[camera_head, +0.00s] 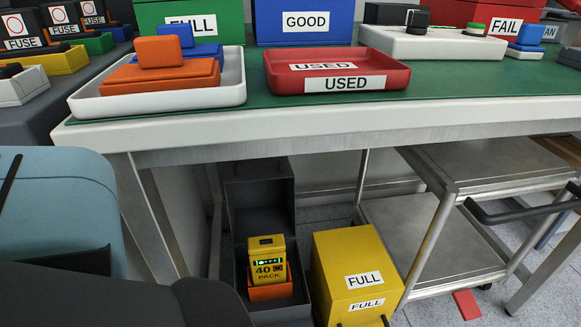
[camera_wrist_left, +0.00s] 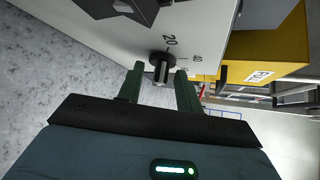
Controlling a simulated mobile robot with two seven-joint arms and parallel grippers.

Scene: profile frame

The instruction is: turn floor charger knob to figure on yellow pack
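The yellow pack (camera_head: 268,246), marked "40 PACK" with a small green-lit display, stands in an orange holder (camera_head: 270,291) inside the dark grey floor charger (camera_head: 231,240) under the bench. In the left wrist view a dark round knob (camera_wrist_left: 163,60) with a raised grip bar sits on a pale panel. A "20" is printed near it, with another small figure to the right that I cannot read surely. I cannot tell which figure the knob points to. My left gripper (camera_wrist_left: 160,68) is open, its green fingers either side of the knob with gaps visible. My right gripper is not in view.
A yellow "FULL" box (camera_head: 358,262) stands right of the charger. The bench (camera_head: 300,118) overhead carries a red "USED" tray (camera_head: 336,72) and a white tray (camera_head: 160,97) with orange and blue packs. A metal cart (camera_head: 480,165) stands at right. A blue-grey rounded body (camera_head: 60,205) is at left.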

